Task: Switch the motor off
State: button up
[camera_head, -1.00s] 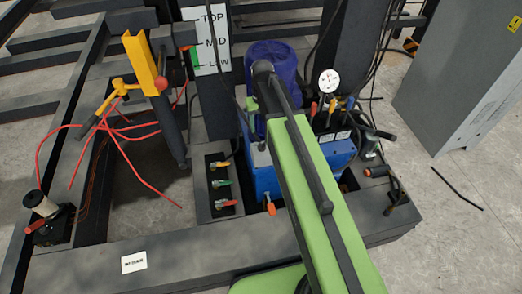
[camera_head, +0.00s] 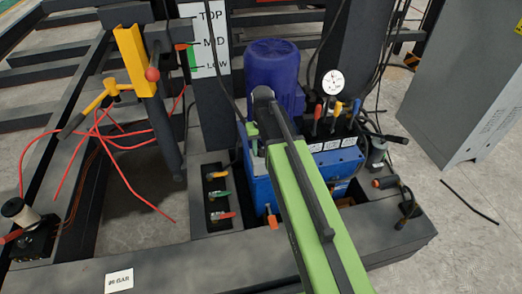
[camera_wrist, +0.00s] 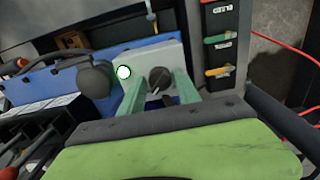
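The motor (camera_head: 275,72) is a dark blue ribbed cylinder upright on a blue power unit (camera_head: 333,160) in the head view. In the head view my green arm hides the knob and most of the gripper.
A pressure gauge (camera_head: 333,82) and several coloured levers stand right of the motor. A valve panel (camera_head: 218,198) with yellow, green and red handles is left of it. Red wires lie further left. A grey cabinet (camera_head: 465,85) stands at the right on open floor.

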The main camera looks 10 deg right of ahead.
grip_shut()
jog(key=shift+a, duration=0.15)
jog(key=shift+n, duration=0.3)
jog(key=n, duration=0.2)
jog(key=shift+n, duration=0.4)
jog(key=n, duration=0.9)
jog(key=shift+n, duration=0.4)
jog(key=n, duration=0.4)
jog(key=shift+n, duration=0.3)
